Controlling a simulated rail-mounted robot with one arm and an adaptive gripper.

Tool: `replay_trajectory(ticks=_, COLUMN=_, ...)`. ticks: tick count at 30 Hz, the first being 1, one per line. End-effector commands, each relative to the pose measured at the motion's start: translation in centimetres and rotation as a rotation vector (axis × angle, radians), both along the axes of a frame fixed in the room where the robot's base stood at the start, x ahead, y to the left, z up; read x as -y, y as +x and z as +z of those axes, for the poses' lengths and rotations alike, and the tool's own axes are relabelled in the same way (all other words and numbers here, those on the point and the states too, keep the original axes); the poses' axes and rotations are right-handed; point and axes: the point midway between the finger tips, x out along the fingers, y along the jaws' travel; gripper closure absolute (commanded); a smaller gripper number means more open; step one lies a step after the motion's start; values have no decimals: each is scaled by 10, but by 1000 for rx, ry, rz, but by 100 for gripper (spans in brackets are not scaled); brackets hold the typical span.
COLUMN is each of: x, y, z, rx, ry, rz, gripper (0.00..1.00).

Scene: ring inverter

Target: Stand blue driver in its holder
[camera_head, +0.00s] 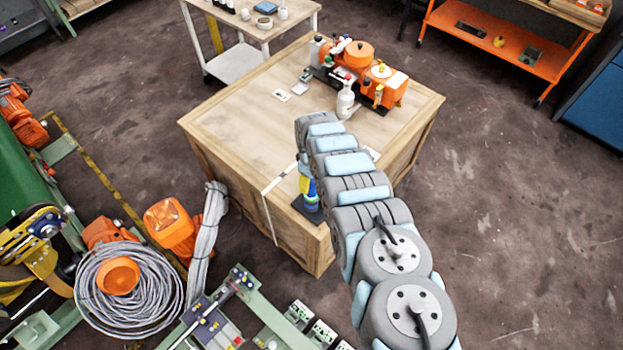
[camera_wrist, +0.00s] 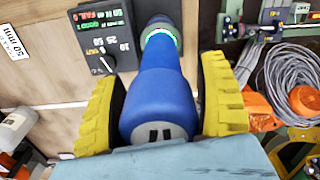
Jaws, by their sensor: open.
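The blue driver (camera_wrist: 160,85) lies between the two yellow fingers of my gripper (camera_wrist: 162,96) in the wrist view. My gripper is open, with one finger on each side of the driver. The driver's far end has a glowing green ring and meets a dark grey unit (camera_wrist: 97,52) with a knob and a lit display reading FAIL. In the head view, the driver (camera_head: 312,192) shows at the near edge of the wooden crate, left of my arm, over a dark base (camera_head: 306,210). I cannot make out a separate holder.
The wooden crate top (camera_head: 225,120) is largely bare on its left. Orange equipment (camera_head: 390,85) and a white bottle (camera_head: 346,100) stand toward its back right. A white strap (camera_head: 280,178) crosses its near side. Coiled cable (camera_head: 130,290) and orange motors lie at lower left.

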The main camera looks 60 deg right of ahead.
Motion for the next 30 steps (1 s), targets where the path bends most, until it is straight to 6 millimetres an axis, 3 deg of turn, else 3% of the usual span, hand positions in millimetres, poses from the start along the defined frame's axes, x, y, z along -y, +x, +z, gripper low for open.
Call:
replay_trajectory(ticks=14, x=0, y=0, z=24, rx=-1, ry=-1, rz=0, gripper=26)
replay_trajectory(ticks=30, x=0, y=0, z=69, rx=0, ry=-1, rz=0, gripper=26)
